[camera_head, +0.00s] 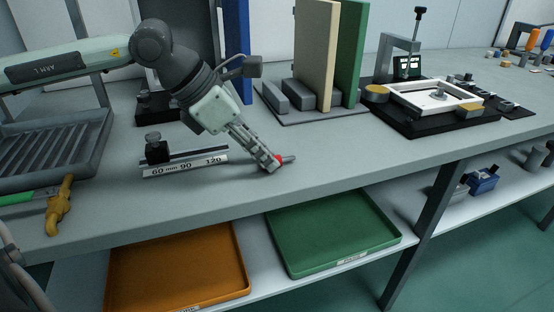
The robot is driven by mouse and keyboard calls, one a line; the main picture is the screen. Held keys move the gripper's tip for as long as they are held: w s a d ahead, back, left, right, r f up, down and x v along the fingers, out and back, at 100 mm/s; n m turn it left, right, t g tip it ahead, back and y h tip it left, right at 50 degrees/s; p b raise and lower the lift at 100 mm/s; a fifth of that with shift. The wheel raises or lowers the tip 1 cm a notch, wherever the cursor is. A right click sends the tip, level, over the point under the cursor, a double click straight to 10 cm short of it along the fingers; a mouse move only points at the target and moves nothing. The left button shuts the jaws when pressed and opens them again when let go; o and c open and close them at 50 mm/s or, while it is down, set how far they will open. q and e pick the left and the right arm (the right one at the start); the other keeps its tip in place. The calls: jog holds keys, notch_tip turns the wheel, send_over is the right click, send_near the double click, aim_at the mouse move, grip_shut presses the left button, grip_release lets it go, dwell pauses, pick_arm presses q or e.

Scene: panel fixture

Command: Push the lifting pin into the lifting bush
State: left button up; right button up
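My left gripper (273,162) reaches down from the left to just above the front part of the bench top. The pin's grey end sticks out to the right, lying roughly level. The panel fixture (397,126) stands at the right on a black base, with a white framed panel (407,91) in it. A small grey knob-like part (438,96) sits in the panel's middle. The lifting bush cannot be made out. The pin is well apart from the fixture. My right gripper is not in view.
A scale bar with a black stop (186,165) lies left of the gripper. A rack with cream (316,50) and green (351,50) boards stands behind. A ribbed grey tray (50,155) is at the left. Orange (180,270) and green (330,232) trays sit on the lower shelf. Bench between gripper and fixture is clear.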

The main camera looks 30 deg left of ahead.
pick_arm(q)
jog(key=shift+r, duration=0.1)
grip_shut()
jog(key=shift+r+p, duration=1.5)
jog(key=shift+r, duration=1.45)
jog(key=shift+o, duration=1.5)
grip_release()
grip_shut()
